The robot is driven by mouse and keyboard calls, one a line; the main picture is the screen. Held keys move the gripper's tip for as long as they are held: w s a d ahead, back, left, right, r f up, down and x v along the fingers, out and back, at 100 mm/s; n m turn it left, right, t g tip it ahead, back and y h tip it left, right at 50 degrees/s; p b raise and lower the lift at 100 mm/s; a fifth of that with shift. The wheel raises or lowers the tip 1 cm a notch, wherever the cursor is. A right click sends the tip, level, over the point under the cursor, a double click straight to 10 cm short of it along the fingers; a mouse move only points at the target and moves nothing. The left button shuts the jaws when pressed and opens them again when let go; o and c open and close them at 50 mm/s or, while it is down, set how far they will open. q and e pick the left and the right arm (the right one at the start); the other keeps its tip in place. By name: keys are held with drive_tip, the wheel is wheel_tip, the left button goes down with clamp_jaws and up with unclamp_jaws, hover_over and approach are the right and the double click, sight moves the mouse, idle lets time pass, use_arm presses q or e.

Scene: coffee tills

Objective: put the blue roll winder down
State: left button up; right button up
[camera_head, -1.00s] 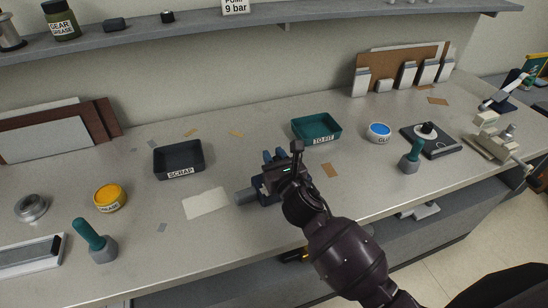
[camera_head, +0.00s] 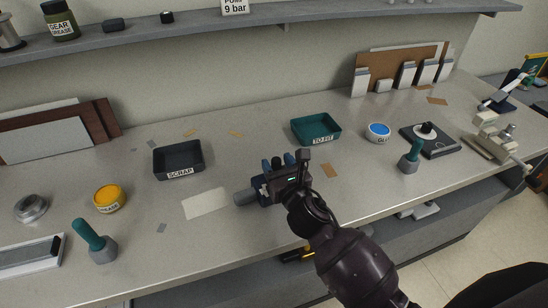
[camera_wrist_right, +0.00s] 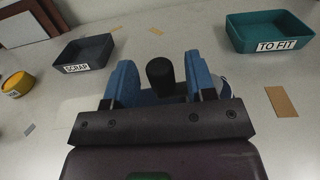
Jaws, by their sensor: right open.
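The blue roll winder (camera_head: 260,190) is a small dark blue body with a grey cylinder (camera_head: 243,197) at its left end. It appears to stand on the bench near the front edge, partly hidden by my gripper. My right gripper (camera_head: 278,162) is over it with blue fingers. In the right wrist view the fingers (camera_wrist_right: 160,80) are apart, on either side of an upright black knob (camera_wrist_right: 160,72), with a visible gap on each side. A dark blue part shows low behind the fingers. My left gripper is not in view.
A black SCRAP tray (camera_head: 178,160) is to the left and a teal TO FIT tray (camera_head: 316,130) is behind to the right. A pale sheet (camera_head: 206,203) lies left of the winder. A teal-handled tool (camera_head: 411,157) stands at right. Bare bench (camera_head: 240,150) lies between the trays.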

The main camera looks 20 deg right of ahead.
drive_tip(key=s, duration=0.9)
drive_tip(key=shift+d, duration=0.35)
drive_tip(key=shift+s, duration=0.1)
drive_tip(key=s+d+m+g+h, duration=0.1)
drive_tip(key=m, duration=0.2)
drive_tip(key=d+f+m+g+h, duration=0.1)
drive_tip(key=d+m, duration=0.1)
drive_tip(key=m, duration=0.1)
drive_tip(key=s+d+f+m+h, duration=0.1)
drive_tip(key=d+m, duration=0.1)
drive_tip(key=m, duration=0.2)
drive_tip(key=shift+s+g+h, duration=0.35)
drive_tip(key=shift+g+h, duration=0.05)
drive_tip(key=s+d+f+m+g+y, duration=0.1)
drive_tip(key=s+d+f+m+g, duration=0.35)
drive_tip(key=s+m, duration=0.75)
drive_tip(key=s+d+f+m+g, duration=0.15)
drive_tip(key=s+m+g, duration=0.6)
drive_tip(key=m, duration=0.75)
drive_tip(key=w+f+n+t+y, duration=0.1)
drive_tip(key=w+f+t, duration=0.6)
drive_tip(key=f, duration=0.3)
drive_tip(key=shift+w+a+f+t, duration=0.2)
drive_tip(key=shift+w+a+t, duration=0.2)
drive_tip(key=shift+t, duration=0.3)
